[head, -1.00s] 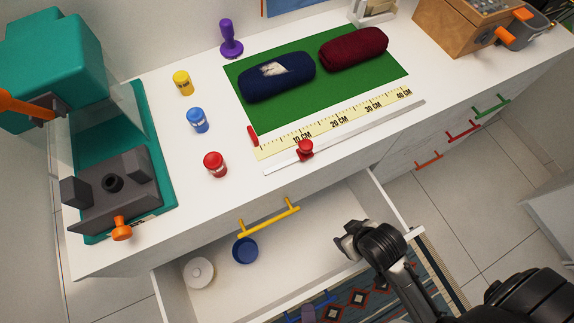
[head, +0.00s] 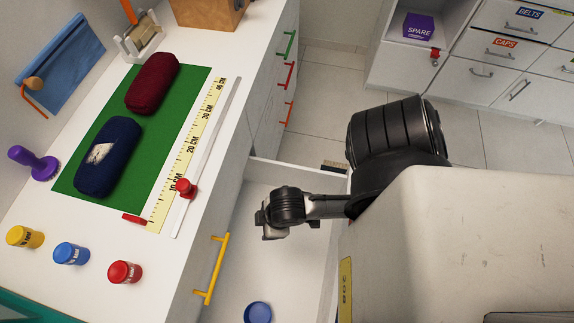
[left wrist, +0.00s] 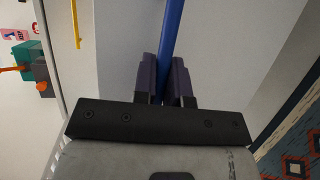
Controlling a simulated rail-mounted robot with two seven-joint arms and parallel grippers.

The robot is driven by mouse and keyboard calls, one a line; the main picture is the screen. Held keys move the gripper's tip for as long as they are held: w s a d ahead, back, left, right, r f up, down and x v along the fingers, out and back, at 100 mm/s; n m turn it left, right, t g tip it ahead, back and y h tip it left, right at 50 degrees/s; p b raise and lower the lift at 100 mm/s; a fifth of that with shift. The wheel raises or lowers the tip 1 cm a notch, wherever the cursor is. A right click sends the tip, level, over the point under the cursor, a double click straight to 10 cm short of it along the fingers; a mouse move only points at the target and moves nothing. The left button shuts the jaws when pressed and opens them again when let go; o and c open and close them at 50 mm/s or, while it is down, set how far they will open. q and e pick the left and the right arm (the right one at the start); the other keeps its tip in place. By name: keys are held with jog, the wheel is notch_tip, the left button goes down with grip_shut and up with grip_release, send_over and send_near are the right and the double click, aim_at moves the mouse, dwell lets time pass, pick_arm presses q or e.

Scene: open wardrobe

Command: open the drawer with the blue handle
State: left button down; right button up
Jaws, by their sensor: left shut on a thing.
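The blue handle (left wrist: 171,38) runs as a bar through the middle of the left wrist view, in front of a pale drawer face (left wrist: 122,50). My left gripper (left wrist: 166,78) has its two dark purple fingers shut on it, one on each side.
A blue round container (head: 257,313) lies in the open drawer. The yellow handle (head: 212,268) is on the drawer above. The countertop holds a green mat (head: 150,150), rolled cloths and jars. Tiled floor (head: 330,80) lies beyond the cabinet's right end.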

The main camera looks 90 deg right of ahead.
pick_arm(q)
jog(key=c, duration=1.2)
grip_release()
jog(key=shift+s, duration=0.1)
jog(key=p+v, duration=0.2)
jog(key=v, duration=1.1)
jog(key=shift+s+a+r, duration=0.15)
jog(key=shift+s+a, duration=0.05)
jog(key=shift+a, duration=0.1)
